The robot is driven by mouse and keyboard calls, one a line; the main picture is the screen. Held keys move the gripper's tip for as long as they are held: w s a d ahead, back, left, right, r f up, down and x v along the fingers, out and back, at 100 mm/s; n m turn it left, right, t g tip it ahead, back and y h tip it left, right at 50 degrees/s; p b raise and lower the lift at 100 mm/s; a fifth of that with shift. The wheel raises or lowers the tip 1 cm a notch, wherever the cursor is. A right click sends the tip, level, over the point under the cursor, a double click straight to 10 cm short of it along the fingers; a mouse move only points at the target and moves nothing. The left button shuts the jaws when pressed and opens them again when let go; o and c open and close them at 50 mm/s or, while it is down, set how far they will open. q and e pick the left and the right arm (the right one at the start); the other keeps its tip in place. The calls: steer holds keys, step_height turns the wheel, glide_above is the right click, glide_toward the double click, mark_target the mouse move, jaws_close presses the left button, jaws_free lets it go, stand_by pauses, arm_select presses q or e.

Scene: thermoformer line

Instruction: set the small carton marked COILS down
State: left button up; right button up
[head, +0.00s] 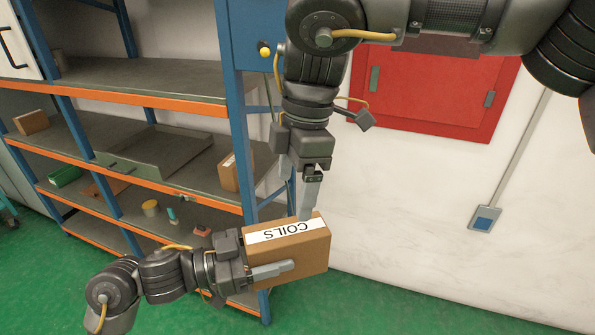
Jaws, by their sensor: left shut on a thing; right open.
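The small brown carton marked COILS (305,255) is in the head view, right of the shelf's blue corner post. Its white label strip runs along the top and the lettering reads upside down. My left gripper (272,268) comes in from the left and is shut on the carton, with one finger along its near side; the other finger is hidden. My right gripper (305,200) hangs down from above and is open. A fingertip is at the carton's top back edge; I cannot tell whether it touches.
The blue and orange shelf unit (150,98) fills the left. On it are an open grey tray (115,166), a carton (229,174), another carton (32,122), a green box (65,176) and a yellow tub (151,208). A red wall cabinet (435,95) is behind. Green floor (400,310) is clear at right.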

mark_target(287, 230)
steer(key=f, duration=0.3)
steer(key=a+f, duration=0.1)
steer(key=f, duration=0.6)
steer(key=shift+s+a, duration=0.2)
steer(key=shift+s, duration=0.05)
steer(key=shift+c, duration=0.3)
steer(key=c, duration=1.2)
arm_select(q)
steer(key=o, duration=1.3)
arm_select(e)
steer(key=shift+r, duration=0.1)
steer(key=shift+c, duration=0.2)
